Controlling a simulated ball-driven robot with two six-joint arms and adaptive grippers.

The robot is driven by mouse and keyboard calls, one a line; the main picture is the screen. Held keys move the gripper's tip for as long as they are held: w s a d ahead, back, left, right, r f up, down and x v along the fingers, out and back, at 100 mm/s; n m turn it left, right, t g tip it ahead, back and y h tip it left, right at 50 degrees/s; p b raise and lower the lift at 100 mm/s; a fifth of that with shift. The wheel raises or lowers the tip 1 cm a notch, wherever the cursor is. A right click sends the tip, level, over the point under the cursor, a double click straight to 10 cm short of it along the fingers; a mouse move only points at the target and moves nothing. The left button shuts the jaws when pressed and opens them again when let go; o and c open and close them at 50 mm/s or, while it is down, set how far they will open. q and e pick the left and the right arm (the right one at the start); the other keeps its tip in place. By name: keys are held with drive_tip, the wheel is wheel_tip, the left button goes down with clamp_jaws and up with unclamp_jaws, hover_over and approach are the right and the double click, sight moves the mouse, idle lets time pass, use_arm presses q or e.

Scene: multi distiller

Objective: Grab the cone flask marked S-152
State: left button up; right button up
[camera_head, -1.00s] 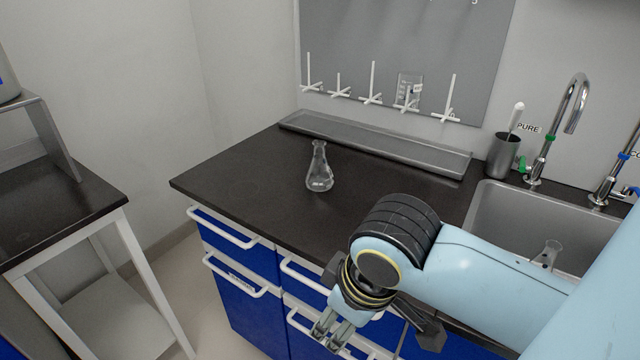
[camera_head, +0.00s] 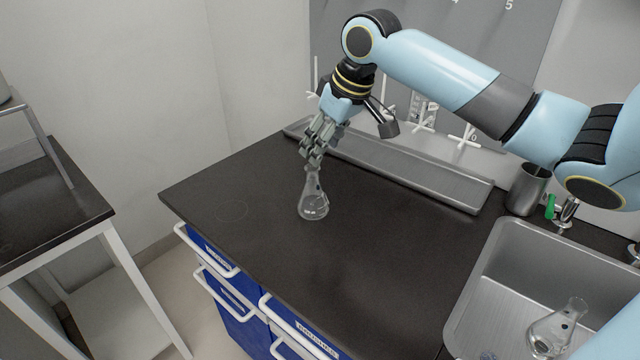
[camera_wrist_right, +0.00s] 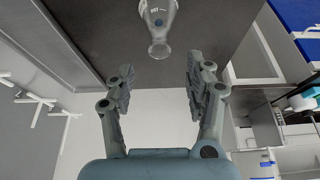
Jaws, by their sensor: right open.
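A clear glass cone flask (camera_head: 313,203) stands upright on the black bench top. It also shows in the right wrist view (camera_wrist_right: 158,22), with a blue spot and small marking that I cannot read as S-152. My right gripper (camera_head: 309,160) is right above the flask's mouth in the head view, pointing down. In the right wrist view the open fingers (camera_wrist_right: 158,85) are empty, and the flask's neck lies just beyond the fingertips, between their lines. A second cone flask (camera_head: 556,328) lies in the sink; its marking is not readable. My left gripper is not in view.
A metal tray (camera_head: 400,174) runs along the back of the bench (camera_head: 250,215), below the pegboard. A metal cup (camera_head: 526,190) stands by the sink (camera_head: 478,285) at the right. The bench around the standing flask is clear. Another table (camera_head: 60,205) is at the left.

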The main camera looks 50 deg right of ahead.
sight(313, 173)
drive_tip(key=x, duration=0.3)
drive_tip(key=shift+w+a+f, duration=0.1)
drive_tip(key=shift+a+f, duration=0.2)
drive_tip(key=shift+w+d+f, duration=0.1)
drive_tip(key=shift+f, duration=0.2)
drive_tip(key=x, duration=0.4)
drive_tip(key=shift+w+d+f, duration=0.1)
drive_tip(key=shift+d+f, duration=0.1)
drive_tip(key=shift+f, duration=0.2)
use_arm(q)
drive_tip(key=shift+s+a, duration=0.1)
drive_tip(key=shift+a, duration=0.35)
use_arm(e)
clamp_jaws()
